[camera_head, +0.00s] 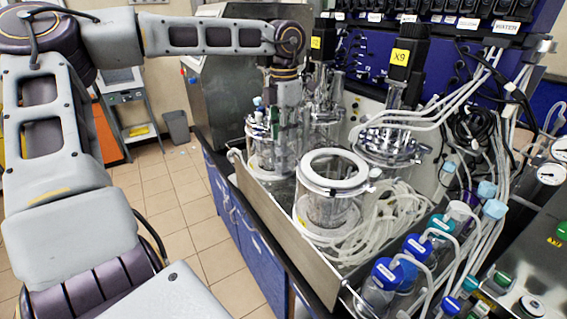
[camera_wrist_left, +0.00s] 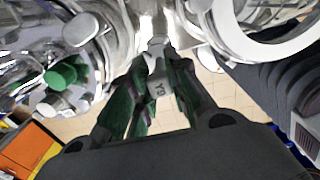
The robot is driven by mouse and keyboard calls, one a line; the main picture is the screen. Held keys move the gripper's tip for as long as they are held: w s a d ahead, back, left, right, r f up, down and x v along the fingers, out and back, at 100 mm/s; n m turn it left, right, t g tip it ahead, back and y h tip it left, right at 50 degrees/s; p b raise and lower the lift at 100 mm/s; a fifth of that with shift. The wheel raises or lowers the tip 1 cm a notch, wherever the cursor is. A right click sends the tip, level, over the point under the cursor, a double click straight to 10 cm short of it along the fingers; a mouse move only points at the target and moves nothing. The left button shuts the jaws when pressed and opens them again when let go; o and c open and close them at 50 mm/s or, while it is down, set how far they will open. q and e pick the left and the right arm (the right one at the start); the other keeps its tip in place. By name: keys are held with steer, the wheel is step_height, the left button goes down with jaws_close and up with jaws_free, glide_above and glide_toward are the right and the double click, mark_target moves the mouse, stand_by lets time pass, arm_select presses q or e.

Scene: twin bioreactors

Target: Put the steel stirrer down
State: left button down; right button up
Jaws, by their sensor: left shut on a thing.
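My left gripper (camera_head: 284,140) points down among the glassware at the left of the steel tray, in the head view. In the left wrist view its dark, green-padded fingers (camera_wrist_left: 155,100) are shut on a grey metal piece with a small label, which I take to be the steel stirrer (camera_wrist_left: 157,86). The stirrer's far end runs up between two glass vessels. In the head view the stirrer is hard to make out behind the fingers. I cannot tell whether its lower end touches anything. My right gripper is not in view.
An open glass vessel with a white ring rim (camera_head: 333,170) stands right of the gripper. A vessel with a black motor marked X9 (camera_head: 407,58) stands behind it. Coiled white tubing (camera_head: 395,222) and blue-capped bottles (camera_head: 384,275) crowd the right. The steel tray (camera_head: 268,225) has a raised wall.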

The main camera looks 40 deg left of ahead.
mark_target(284, 149)
arm_select(q)
step_height(284, 149, down, 3)
steer(key=shift+f, duration=0.4)
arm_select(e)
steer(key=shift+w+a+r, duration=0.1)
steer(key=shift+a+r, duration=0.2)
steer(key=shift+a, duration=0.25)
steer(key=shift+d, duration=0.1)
arm_select(q)
steer(key=shift+f, duration=0.15)
steer(key=shift+f+p, duration=0.55)
steer(key=shift+f, duration=1.2)
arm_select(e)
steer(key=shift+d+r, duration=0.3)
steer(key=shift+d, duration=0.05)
arm_select(q)
steer(key=shift+f, duration=0.1)
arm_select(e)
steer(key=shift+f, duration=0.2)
